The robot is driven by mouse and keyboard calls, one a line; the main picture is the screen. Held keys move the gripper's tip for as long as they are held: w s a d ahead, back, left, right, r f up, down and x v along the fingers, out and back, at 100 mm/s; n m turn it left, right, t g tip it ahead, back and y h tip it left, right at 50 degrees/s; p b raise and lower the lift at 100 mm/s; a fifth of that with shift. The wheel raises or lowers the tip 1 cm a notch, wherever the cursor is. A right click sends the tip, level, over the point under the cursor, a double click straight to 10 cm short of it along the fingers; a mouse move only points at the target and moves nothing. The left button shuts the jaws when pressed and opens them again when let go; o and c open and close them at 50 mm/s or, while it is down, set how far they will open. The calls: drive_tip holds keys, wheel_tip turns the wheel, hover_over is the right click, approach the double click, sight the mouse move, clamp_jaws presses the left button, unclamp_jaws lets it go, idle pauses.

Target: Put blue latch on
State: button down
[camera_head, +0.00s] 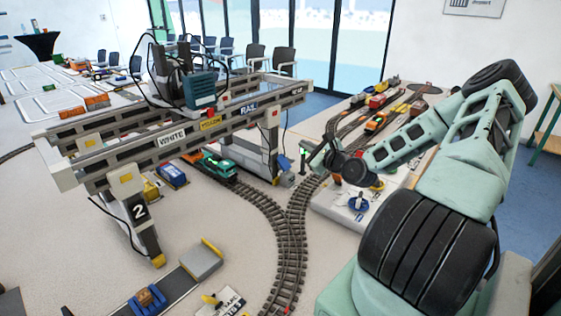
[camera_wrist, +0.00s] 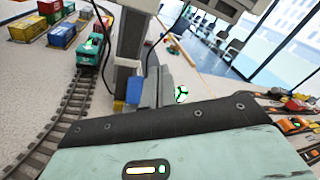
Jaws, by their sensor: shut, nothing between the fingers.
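A blue round part (camera_head: 358,203), which looks like the blue latch, sits on a white panel (camera_head: 340,215) on the right side of the table. Its exact setting is too small to tell. My gripper (camera_head: 322,158) is above and to the left of it in the head view, apart from it, shut and empty.
A gantry crane (camera_head: 170,140) stands left over curved rail tracks (camera_head: 290,240). A teal locomotive (camera_head: 220,168) is under it; it also shows in the wrist view (camera_wrist: 90,48). A small green-lit post (camera_head: 303,158) stands close to my gripper. A yellow part (camera_head: 378,185) is near the panel.

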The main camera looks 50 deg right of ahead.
sight(284, 164)
drive_tip(key=shift+w+a+f+b, duration=0.15)
drive_tip(key=shift+w+f+b, duration=1.4)
drive_tip(key=shift+f+b, duration=0.05)
drive_tip(key=shift+w+a+f+b, duration=0.1)
drive_tip(key=shift+w+f+b, duration=1.4)
drive_tip(key=shift+f+b, duration=0.1)
drive_tip(key=shift+f, duration=0.1)
drive_tip(key=shift+w+f, duration=0.2)
drive_tip(key=shift+w, duration=0.1)
drive_tip(key=shift+w+a+f+b, duration=0.15)
drive_tip(key=shift+w+f+b, duration=0.5)
drive_tip(key=shift+f, duration=0.15)
drive_tip(key=shift+w+a+f+b, duration=0.1)
drive_tip(key=shift+w+f+b, duration=0.4)
drive_tip(key=shift+w+f, duration=0.25)
idle(2.3)
drive_tip(key=shift+s, duration=0.2)
